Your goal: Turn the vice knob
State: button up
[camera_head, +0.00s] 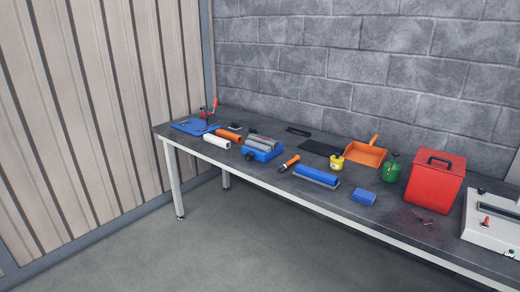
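A blue vice-like device (262,153) with grey cylindrical parts on top sits near the front edge of the dark workbench, left of the middle. A small black knob (250,157) shows at its front left, facing the bench's front edge. The knob's exact shape and angle are too small to tell. My gripper is not in view.
The workbench (400,224) stands against a block wall. Near the vice are a white roll (216,141), an orange roll (229,135) and an orange-handled tool (289,163). A red box (435,181) stands at right. The floor (260,240) in front is clear.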

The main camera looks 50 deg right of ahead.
aim_at(249, 156)
jog(key=i+l, duration=0.25)
jog(key=l, duration=0.2)
jog(key=i+l, duration=0.2)
jog(key=l, duration=0.3)
jog(key=i+l+z, duration=0.1)
jog(key=i+l, duration=0.15)
jog(key=l, duration=0.2)
jog(key=i+l, duration=0.25)
jog(key=l, duration=0.2)
jog(key=i+l, duration=0.25)
jog(key=l, duration=0.2)
